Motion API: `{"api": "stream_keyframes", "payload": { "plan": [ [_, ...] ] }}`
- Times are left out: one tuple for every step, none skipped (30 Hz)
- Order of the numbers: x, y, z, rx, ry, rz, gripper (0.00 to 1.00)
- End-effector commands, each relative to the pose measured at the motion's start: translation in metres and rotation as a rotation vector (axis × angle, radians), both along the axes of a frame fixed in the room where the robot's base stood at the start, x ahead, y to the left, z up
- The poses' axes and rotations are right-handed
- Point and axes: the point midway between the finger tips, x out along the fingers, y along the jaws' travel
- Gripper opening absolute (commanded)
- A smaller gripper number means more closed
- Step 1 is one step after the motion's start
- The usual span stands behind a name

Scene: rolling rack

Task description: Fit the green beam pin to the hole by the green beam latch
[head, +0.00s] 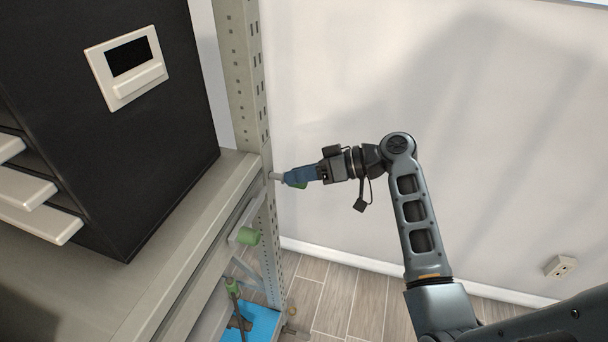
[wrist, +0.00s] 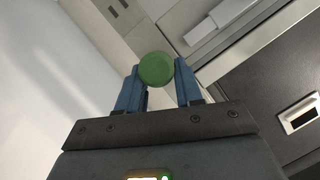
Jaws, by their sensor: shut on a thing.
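My gripper (head: 298,176) is shut on the green beam pin. In the wrist view the pin's round green head (wrist: 157,69) sits between the two blue fingers (wrist: 160,82). In the head view its pale shank (head: 277,176) points left at the rack's upright post (head: 254,85), near the shelf beam's end. Whether the tip touches the post or is in a hole cannot be told; the hole itself is hidden.
A black cabinet (head: 150,150) with a pale-framed panel stands on the grey shelf (head: 80,280). Another green-topped rod (head: 233,286) stands lower, above a blue surface (head: 262,322). A white wall (head: 450,70) lies behind.

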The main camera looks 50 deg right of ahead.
Motion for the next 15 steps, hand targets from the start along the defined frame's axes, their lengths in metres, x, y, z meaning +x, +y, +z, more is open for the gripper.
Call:
{"api": "stream_keyframes", "payload": {
  "plan": [
    [0.002, 0.001, 0.0, 0.0, -0.001, 0.001, 0.03],
    [0.002, 0.001, 0.0, 0.0, -0.001, 0.001, 0.03],
    [0.003, 0.001, 0.0, 0.0, -0.001, 0.001, 0.03],
    [0.004, 0.002, 0.0, 0.0, -0.001, 0.001, 0.03],
    [0.005, 0.002, 0.0, 0.0, -0.001, 0.001, 0.03],
    [0.006, 0.002, 0.0, 0.0, -0.002, 0.001, 0.03],
    [0.007, 0.002, 0.0, 0.0, -0.002, 0.001, 0.03],
    [0.008, 0.003, 0.0, 0.0, -0.002, 0.001, 0.03],
    [0.009, 0.003, 0.0, 0.0, -0.002, 0.001, 0.03],
    [0.009, 0.003, 0.0, 0.0, -0.002, 0.001, 0.03],
    [0.01, 0.004, 0.0, 0.0, -0.002, 0.001, 0.03],
    [0.011, 0.004, 0.0, 0.0, -0.002, 0.001, 0.03],
    [0.012, 0.004, 0.0, 0.0, -0.002, 0.0, 0.03],
    [0.013, 0.005, 0.0, 0.0, -0.002, 0.0, 0.03],
    [0.014, 0.005, 0.0, 0.0, -0.002, 0.0, 0.03]
  ]
}}
